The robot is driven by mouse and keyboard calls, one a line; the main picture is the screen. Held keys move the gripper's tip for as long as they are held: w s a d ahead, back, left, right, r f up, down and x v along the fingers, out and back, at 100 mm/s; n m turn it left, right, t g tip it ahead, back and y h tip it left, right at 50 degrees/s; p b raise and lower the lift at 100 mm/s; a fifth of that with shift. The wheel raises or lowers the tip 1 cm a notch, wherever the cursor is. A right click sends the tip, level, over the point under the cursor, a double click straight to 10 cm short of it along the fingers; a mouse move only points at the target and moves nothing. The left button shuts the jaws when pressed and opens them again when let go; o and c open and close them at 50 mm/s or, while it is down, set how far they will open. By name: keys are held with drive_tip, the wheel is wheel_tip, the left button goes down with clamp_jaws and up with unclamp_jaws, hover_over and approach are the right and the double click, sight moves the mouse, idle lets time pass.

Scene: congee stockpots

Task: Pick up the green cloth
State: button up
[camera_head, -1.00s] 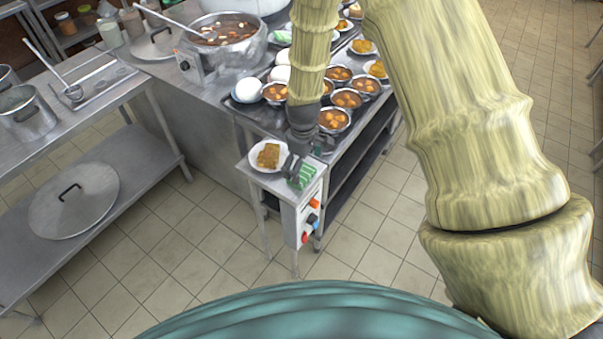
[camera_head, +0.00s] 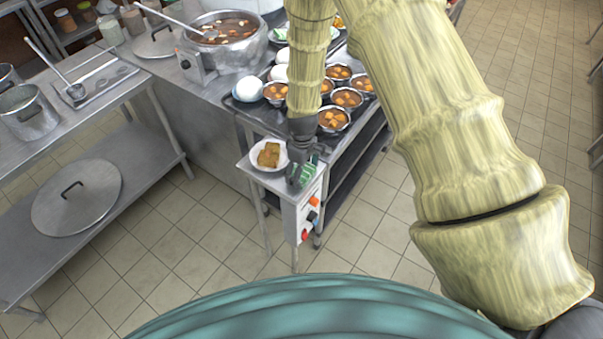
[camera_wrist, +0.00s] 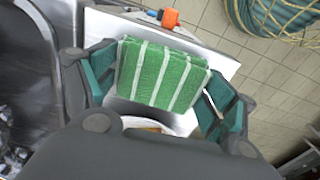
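The green cloth (camera_wrist: 160,75) with white stripes lies folded on the small steel end shelf (camera_wrist: 110,27). In the wrist view my gripper (camera_wrist: 160,92) has its two teal-padded fingers apart, one on each side of the cloth. The left finger is very close to the cloth's edge; I cannot tell if either finger touches. In the head view my gripper (camera_head: 304,168) reaches down over the cloth (camera_head: 307,174) and hides part of it.
A white plate with fried pieces (camera_head: 268,155) sits left of the cloth; its edge also shows in the wrist view. Bowls of soup (camera_head: 333,119) stand behind on the counter. Knobs (camera_head: 313,201) are on the shelf's front. A large stockpot (camera_head: 225,42) stands farther back.

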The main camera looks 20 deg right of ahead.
drive_tip(key=shift+c, duration=0.4)
drive_tip(key=shift+r+b, duration=0.95)
drive_tip(key=shift+r, duration=0.75)
drive_tip(key=s+d+r+b, duration=0.1)
drive_tip(key=s+d+b, duration=0.4)
drive_tip(key=s+d, duration=0.4)
drive_tip(key=d, duration=0.3)
drive_tip(key=shift+s+d+r, duration=0.3)
drive_tip(key=shift+d, duration=0.1)
